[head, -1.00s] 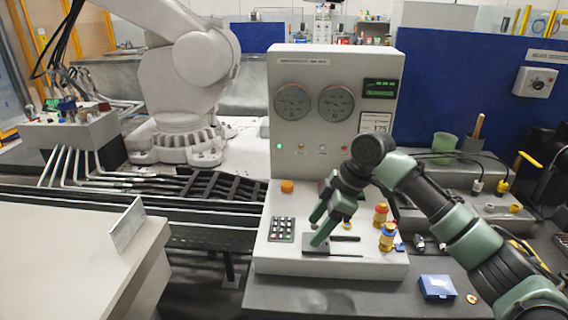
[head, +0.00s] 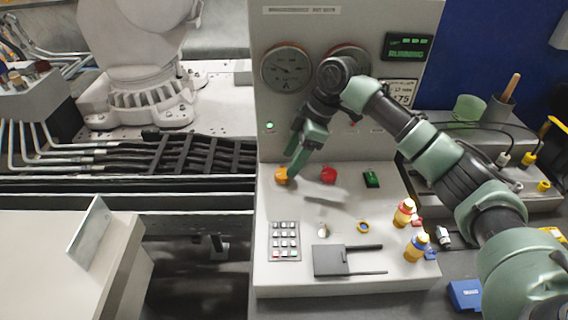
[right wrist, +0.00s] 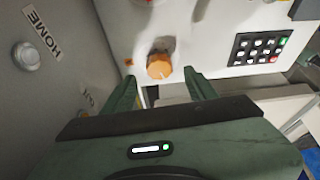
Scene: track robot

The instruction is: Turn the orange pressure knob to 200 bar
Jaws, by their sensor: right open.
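The orange knob (head: 282,175) sits at the back left of the panel's sloped deck, below the left gauge (head: 287,70). In the right wrist view the orange knob (right wrist: 159,66) lies just beyond and between the fingertips. My right gripper (right wrist: 166,76) is open and empty, with a finger on either side of the view below the knob. In the head view my right gripper (head: 292,165) hangs right at the knob and partly covers it. Contact cannot be told. A green display (head: 408,47) is too small to read.
A red knob (head: 328,174) and a green switch (head: 371,178) stand right of the orange knob. The vertical panel face stands close behind.

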